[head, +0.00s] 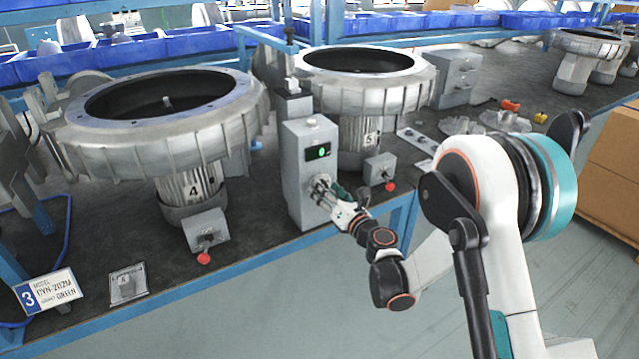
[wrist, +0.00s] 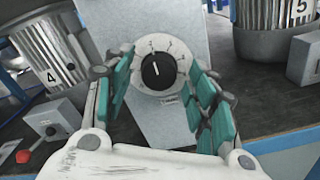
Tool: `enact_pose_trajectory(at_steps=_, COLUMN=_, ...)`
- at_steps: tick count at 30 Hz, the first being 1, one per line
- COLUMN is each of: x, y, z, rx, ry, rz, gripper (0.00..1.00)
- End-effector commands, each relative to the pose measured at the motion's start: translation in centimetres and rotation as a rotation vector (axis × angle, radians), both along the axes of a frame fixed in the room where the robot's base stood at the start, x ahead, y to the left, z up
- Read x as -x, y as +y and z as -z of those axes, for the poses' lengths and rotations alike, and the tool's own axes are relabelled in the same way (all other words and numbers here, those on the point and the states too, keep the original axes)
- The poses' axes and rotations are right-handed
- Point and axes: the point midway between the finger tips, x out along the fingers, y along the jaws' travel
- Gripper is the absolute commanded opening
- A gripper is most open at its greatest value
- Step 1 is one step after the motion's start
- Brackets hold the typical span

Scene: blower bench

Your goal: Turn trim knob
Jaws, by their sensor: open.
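The trim knob (wrist: 157,71) is a round black knob with a white pointer line, on a pale dial marked with numbers. The pointer points up and slightly left. The knob sits on the front of a grey control box (head: 296,160) that has a lit green display (head: 318,152). The fingers look apart from the knob. In the head view my gripper (head: 328,192) is at the box front and hides the knob.
Blower 4 (head: 150,150) stands left of the box and blower 5 (head: 400,100) behind it to the right. Small switch boxes with red knobs stand by each, one at left (head: 207,230) and one at right (head: 380,168).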

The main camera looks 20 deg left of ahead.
Motion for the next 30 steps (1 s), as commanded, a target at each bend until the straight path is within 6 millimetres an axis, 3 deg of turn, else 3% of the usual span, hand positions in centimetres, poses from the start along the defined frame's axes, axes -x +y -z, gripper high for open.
enact_pose_trajectory(at_steps=9, x=-0.03, y=0.0, z=0.03, rx=0.0, ry=0.0, rz=0.0, gripper=0.5)
enact_pose_trajectory(at_steps=15, x=-0.02, y=0.01, z=0.02, rx=0.0, ry=0.0, rz=0.0, gripper=0.07)
enact_pose_trajectory(at_steps=30, x=-0.08, y=-0.03, z=0.07, rx=-0.062, ry=0.072, rz=0.0, gripper=0.08)
